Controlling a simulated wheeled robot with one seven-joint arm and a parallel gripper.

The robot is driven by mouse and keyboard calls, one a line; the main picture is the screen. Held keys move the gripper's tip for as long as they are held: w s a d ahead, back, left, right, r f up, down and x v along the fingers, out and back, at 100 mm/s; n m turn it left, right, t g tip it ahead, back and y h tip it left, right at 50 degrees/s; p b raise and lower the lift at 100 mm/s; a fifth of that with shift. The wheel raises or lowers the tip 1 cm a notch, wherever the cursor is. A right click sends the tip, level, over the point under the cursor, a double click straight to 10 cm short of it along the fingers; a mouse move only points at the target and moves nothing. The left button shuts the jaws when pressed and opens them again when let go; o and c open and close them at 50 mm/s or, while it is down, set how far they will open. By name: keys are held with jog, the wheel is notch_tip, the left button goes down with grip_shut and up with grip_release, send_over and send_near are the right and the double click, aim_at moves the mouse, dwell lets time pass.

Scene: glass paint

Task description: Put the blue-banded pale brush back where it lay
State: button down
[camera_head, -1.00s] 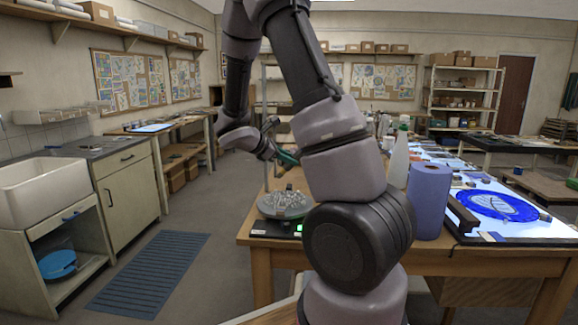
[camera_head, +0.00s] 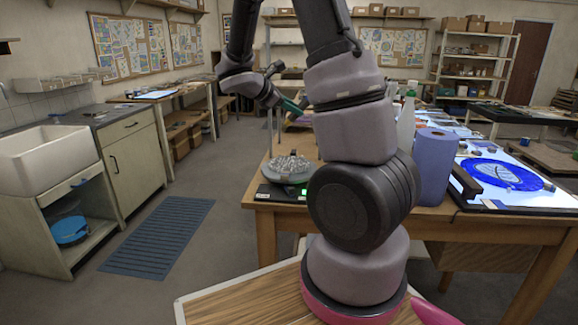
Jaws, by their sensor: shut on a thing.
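My gripper (camera_head: 276,90) is small and partly turned away at upper centre, above and beyond the table's left end. It is shut on a slim thing, taken to be the brush. A teal-green strip shows just right of the jaws. The brush's pale shaft and blue band cannot be made out at this size. The spot where the brush lay cannot be picked out. My arm hides the middle of the worktable (camera_head: 272,222).
A scale with a heaped bowl (camera_head: 288,168) stands on the table's near left corner. Right of my arm are a blue paper roll (camera_head: 434,168), a pale bottle (camera_head: 406,125) and a lit panel with blue glass (camera_head: 500,175). A sink (camera_head: 50,158) stands left.

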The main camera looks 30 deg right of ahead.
notch_tip(320, 180, up, 6)
jog(key=shift+f, duration=0.25)
